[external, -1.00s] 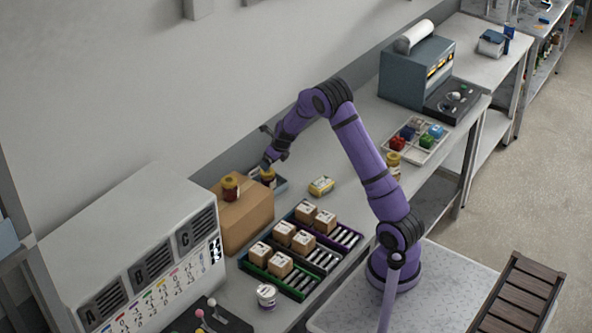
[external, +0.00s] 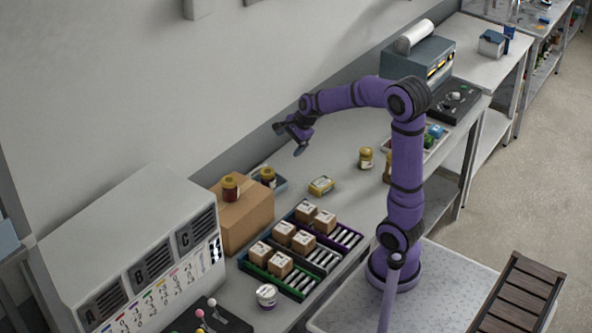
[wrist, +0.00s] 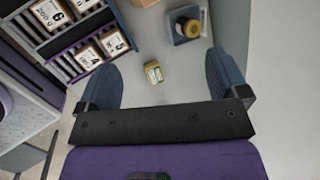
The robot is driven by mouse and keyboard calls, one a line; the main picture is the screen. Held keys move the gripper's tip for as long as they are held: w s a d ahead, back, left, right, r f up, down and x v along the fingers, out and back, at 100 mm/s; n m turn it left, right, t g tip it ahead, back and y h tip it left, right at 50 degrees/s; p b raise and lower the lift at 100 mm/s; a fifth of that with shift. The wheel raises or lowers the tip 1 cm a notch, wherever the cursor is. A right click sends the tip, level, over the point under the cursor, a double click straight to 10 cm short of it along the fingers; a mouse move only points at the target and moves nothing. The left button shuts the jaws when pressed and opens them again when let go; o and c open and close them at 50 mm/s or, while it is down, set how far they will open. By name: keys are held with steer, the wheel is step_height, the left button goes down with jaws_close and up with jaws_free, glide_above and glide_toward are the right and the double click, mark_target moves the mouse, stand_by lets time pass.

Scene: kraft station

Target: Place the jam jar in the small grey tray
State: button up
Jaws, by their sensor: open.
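A dark jar with a yellow lid (external: 268,176) stands in the small grey tray (external: 281,186), behind the yellow packet. In the wrist view, the jar (wrist: 187,23) is at the top, inside the tray (wrist: 174,38). A similar dark red jar with a yellow lid (external: 230,187) stands on the cardboard box; I cannot tell from labels which is the jam. My gripper (external: 290,139) is open and empty, above and to the right of the tray, apart from the jar. Its two fingers (wrist: 163,65) are spread wide in the wrist view.
A yellow packet (external: 321,185) lies on the bench near the tray. The cardboard box (external: 250,221) stands left of it. Racks with small boxes (external: 322,262) are in front. A golden jar (external: 366,158) stands to the right. The bench between is clear.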

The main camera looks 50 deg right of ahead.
steer(key=s+a+r+n, duration=0.2)
steer(key=s+n, duration=0.8)
steer(key=s, duration=0.3)
steer(key=s+a+r+n+h, duration=0.1)
steer(key=s+a+r+n, duration=0.2)
steer(key=s+n, duration=0.6)
steer(key=s, duration=0.5)
steer(key=shift+s+n+h, duration=0.15)
steer(key=shift+n+h, duration=0.15)
steer(key=shift+n, duration=0.1)
